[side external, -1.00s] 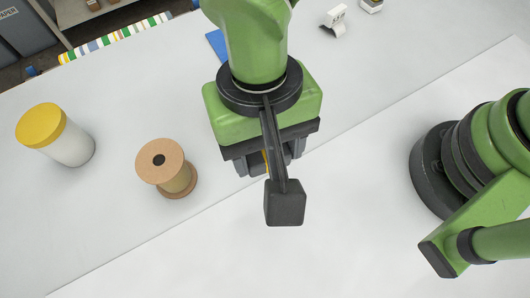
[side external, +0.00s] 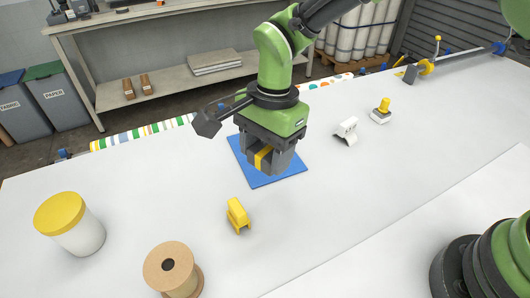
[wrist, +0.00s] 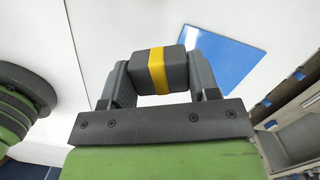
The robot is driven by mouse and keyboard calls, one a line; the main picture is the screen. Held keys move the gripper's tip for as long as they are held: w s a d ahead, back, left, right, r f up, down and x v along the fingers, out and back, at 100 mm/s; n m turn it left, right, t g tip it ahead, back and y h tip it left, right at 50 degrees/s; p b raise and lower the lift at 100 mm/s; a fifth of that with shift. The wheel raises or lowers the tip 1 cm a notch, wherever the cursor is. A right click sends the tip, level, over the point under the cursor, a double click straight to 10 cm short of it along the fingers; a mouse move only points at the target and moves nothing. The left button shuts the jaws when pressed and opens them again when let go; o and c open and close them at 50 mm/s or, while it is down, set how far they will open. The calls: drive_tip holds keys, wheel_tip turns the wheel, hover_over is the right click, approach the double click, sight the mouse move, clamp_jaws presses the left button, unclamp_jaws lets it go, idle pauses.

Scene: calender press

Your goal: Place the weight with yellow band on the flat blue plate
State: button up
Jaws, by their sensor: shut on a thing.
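The weight with the yellow band (side external: 263,159) is a dark grey block with a yellow stripe around its middle. My gripper (side external: 266,162) is shut on it, with one finger at each side, as the wrist view (wrist: 157,72) shows clearly. The flat blue plate (side external: 293,168) lies on the white table behind and below the gripper in the side view, partly hidden by it. In the wrist view the plate (wrist: 226,60) shows beyond and right of the weight. The weight is held up off the table; its exact height above the plate is hard to tell.
A small yellow piece (side external: 237,215) stands in front of the plate. A spool (side external: 170,268) and a yellow-lidded jar (side external: 75,225) are at front left. A white curved item (side external: 346,130) and a yellow-knobbed item (side external: 382,111) are to the right.

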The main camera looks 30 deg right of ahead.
drive_tip(key=w+d+m, duration=0.4)
drive_tip(key=w+d, duration=0.1)
drive_tip(key=shift+m+t, duration=0.3)
drive_tip(key=f, duration=0.4)
drive_tip(key=shift+w+d+f, duration=0.3)
drive_tip(key=shift+f, duration=2.5)
drive_tip(key=shift+f, duration=0.2)
drive_tip(key=o, duration=1.2)
drive_tip(key=shift+r, duration=0.15)
